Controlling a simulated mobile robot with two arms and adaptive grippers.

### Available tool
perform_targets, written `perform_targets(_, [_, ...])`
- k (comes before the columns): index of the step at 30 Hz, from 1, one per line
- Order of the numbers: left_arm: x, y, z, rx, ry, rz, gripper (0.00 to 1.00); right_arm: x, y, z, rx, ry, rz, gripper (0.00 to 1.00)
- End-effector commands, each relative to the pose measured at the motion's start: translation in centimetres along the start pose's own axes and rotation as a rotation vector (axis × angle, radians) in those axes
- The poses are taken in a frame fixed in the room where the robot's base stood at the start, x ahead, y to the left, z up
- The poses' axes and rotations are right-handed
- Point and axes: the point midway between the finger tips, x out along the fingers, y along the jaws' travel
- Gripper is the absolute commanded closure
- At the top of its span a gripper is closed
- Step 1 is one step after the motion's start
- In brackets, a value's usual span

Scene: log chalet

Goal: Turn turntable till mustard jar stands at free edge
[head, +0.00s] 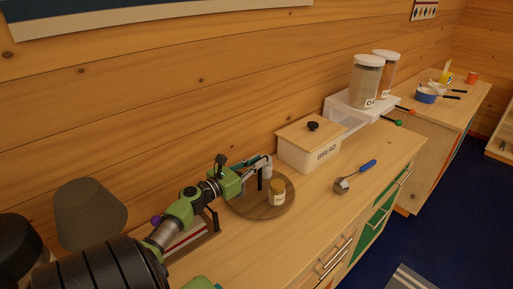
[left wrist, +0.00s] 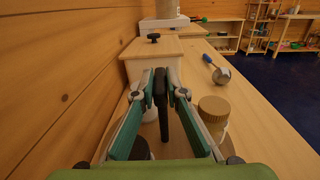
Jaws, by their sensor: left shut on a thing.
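The turntable (head: 246,209) is a round wooden disc on the counter. The mustard jar (head: 277,194), with a tan lid, stands upright on its front right part, towards the counter's front edge. In the left wrist view the jar (left wrist: 214,112) is right of the fingers, apart from them. My left gripper (head: 261,167) is over the turntable, shut on a black upright post (left wrist: 160,98) that rises from the disc. A white-topped container (head: 267,169) stands behind the post, partly hidden by the gripper. My right gripper is not in view.
A bread box (head: 310,150) stands close behind the turntable. A scoop with a blue handle (head: 355,176) lies to the right. Storage jars (head: 367,80) stand on a white riser farther back. A log wall (head: 150,110) runs along the counter's back. The counter front is clear.

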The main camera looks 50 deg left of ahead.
Motion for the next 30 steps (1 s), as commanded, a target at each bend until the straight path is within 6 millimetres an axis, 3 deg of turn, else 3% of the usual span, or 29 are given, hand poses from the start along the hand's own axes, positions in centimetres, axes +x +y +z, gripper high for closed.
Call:
perform_targets(22, [0.07,0.1,0.21,-0.001,-0.004,-0.047,1.0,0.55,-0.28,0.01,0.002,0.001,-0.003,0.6])
perform_targets(23, [0.07,0.1,0.21,-0.001,-0.004,-0.046,0.83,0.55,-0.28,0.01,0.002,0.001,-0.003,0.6])
perform_targets(24, [0.07,0.1,0.2,-0.001,-0.004,-0.046,0.72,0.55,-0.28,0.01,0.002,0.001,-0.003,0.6])
perform_targets(30, [0.04,0.09,0.11,-0.001,-0.002,-0.047,0.71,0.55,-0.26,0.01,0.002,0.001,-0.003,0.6])
